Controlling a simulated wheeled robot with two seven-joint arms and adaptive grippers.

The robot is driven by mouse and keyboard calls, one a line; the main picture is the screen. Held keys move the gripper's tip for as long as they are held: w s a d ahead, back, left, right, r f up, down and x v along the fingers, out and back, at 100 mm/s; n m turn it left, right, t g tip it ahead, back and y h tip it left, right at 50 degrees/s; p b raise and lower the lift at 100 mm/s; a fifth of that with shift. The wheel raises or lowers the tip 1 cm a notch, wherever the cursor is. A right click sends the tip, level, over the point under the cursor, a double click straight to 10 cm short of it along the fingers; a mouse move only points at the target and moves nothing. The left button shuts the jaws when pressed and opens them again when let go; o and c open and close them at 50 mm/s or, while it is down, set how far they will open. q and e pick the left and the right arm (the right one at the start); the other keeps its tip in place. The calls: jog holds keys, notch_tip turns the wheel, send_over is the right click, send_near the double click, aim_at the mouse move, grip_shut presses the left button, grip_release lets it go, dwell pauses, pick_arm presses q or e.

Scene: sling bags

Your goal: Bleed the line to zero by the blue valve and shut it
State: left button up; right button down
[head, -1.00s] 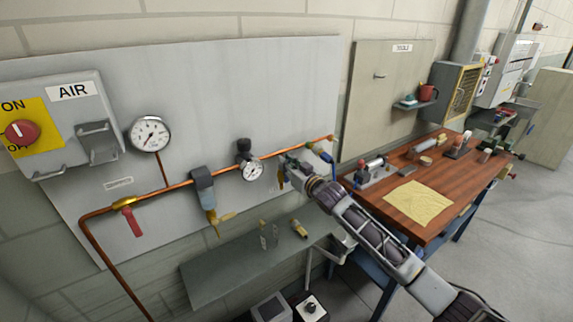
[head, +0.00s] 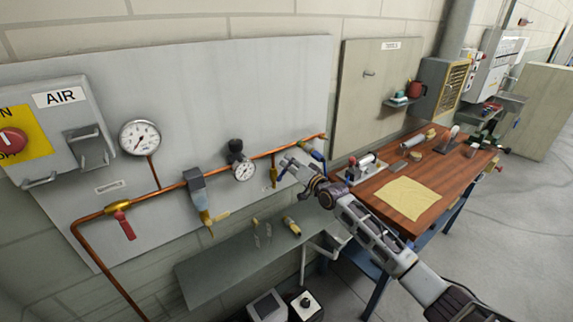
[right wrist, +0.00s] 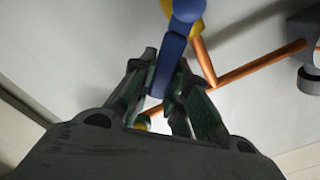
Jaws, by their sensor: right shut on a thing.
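The blue valve (head: 312,152) sits at the right end of the copper line on the grey wall panel. My right gripper (head: 293,164) is beside it in the head view. In the right wrist view its blue lever (right wrist: 168,66) lies between the fingers of my right gripper (right wrist: 165,76), which are shut on it. A large round gauge (head: 140,138) and a small gauge (head: 244,171) stand on the line; their readings are too small to tell. The red-handled valve (head: 124,225) is at the lower left, its handle slanting down. My left gripper is not in view.
A filter (head: 197,188) hangs on the line, and a brass fitting (head: 273,178) hangs left of my right gripper. A grey shelf (head: 215,270) lies below. A wooden bench (head: 375,218) with a yellow cloth (head: 408,198) stands right. An AIR box (head: 60,120) is left.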

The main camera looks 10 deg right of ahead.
jog(key=shift+w+d+f+m+b, duration=0.1)
jog(key=shift+d+f+m+b, duration=0.2)
jog(key=shift+f+m+b, duration=0.8)
jog(key=shift+w+d+f+m+b, duration=0.2)
jog(key=shift+f+m, duration=0.25)
jog(key=shift+m, duration=1.3)
jog(key=shift+w+d+f+m+b, duration=0.1)
jog(key=shift+d+f+m+b, duration=0.3)
jog(key=shift+f+m, duration=0.75)
jog(key=shift+r+m, duration=0.3)
jog(key=shift+m, duration=0.1)
jog(key=c, duration=1.4)
grip_release()
jog(key=shift+o, duration=0.2)
jog(key=shift+s, duration=0.2)
